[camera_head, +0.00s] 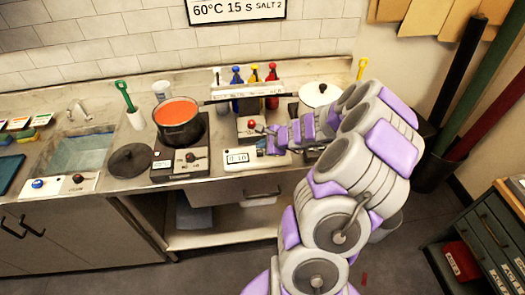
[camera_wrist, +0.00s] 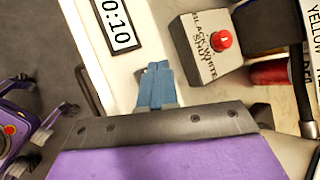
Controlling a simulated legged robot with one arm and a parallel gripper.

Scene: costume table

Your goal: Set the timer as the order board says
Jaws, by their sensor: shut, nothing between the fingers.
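The order board (camera_head: 237,9) on the wall reads "60°C 15 S SALT 2"; its top is cut off. The timer (camera_head: 238,158) is a white box at the counter's front edge. In the wrist view its display (camera_wrist: 113,22) reads 0:10. My gripper (camera_head: 270,140) is above the right part of the timer. In the wrist view its blue fingers (camera_wrist: 158,72) are closed together and empty, over the white casing beside the display. Whether they touch the casing I cannot tell. Any button under the fingers is hidden.
A grey box with a red button (camera_wrist: 224,40), its label partly legible as "BLACK WHITE", stands close to my fingers. A pot of red liquid (camera_head: 178,112) sits on a hot plate (camera_head: 180,160) left of the timer. Coloured bottles (camera_head: 254,73) stand behind.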

